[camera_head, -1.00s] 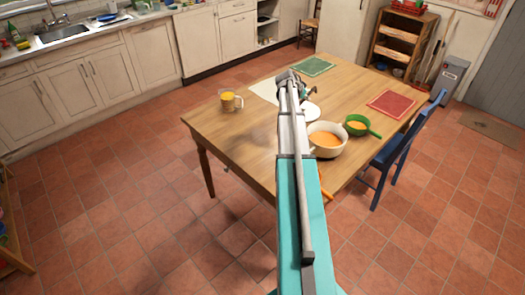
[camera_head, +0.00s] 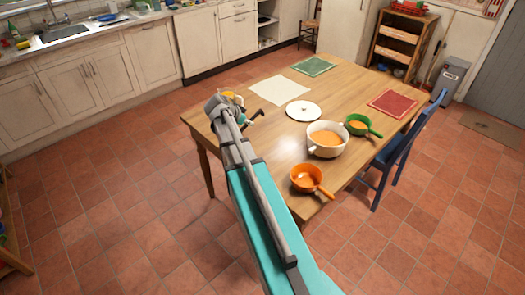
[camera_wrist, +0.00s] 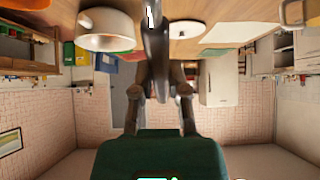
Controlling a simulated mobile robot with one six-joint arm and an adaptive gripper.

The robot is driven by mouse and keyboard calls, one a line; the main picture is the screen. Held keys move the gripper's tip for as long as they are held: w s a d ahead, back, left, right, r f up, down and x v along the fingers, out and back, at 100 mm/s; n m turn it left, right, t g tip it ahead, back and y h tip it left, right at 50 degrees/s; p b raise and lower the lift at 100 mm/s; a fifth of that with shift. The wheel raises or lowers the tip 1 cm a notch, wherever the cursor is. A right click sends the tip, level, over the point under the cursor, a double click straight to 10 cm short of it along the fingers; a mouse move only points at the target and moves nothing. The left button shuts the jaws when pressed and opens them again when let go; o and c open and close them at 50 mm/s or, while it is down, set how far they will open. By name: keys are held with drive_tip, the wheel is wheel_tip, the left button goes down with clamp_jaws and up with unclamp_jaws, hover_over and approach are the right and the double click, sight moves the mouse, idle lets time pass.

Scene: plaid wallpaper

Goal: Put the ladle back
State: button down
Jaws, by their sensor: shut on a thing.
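My gripper (camera_head: 246,114) is over the left part of the wooden table, next to the glass jug with yellow contents (camera_head: 229,96), which my arm partly hides. In the wrist view my gripper (camera_wrist: 162,72) is shut on a long dark thing, which I take to be the ladle (camera_wrist: 155,42). Its far end is cut off by the frame edge, and the ladle's bowl cannot be made out. A white pot of orange soup (camera_head: 325,150) stands on the table to the right; it also shows in the wrist view (camera_wrist: 105,41).
The table (camera_head: 260,165) also holds a white round lid (camera_head: 303,110), a green pan (camera_head: 358,126), an orange pan (camera_head: 309,181) near the front edge, and cream (camera_head: 278,92), green (camera_head: 314,66) and red (camera_head: 393,102) mats. A blue chair (camera_head: 398,155) stands at the right side.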

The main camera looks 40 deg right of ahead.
drive_tip(key=shift+s+a, duration=0.15)
drive_tip(key=shift+a, duration=0.75)
drive_tip(key=shift+d, duration=0.1)
drive_tip(key=w+d+r+b+x, duration=0.1)
drive_tip(key=w+r+b+x, duration=0.1)
drive_tip(key=b+x, duration=0.7)
drive_tip(key=shift+x, duration=3.55)
drive_tip(key=shift+w+d+r, duration=0.15)
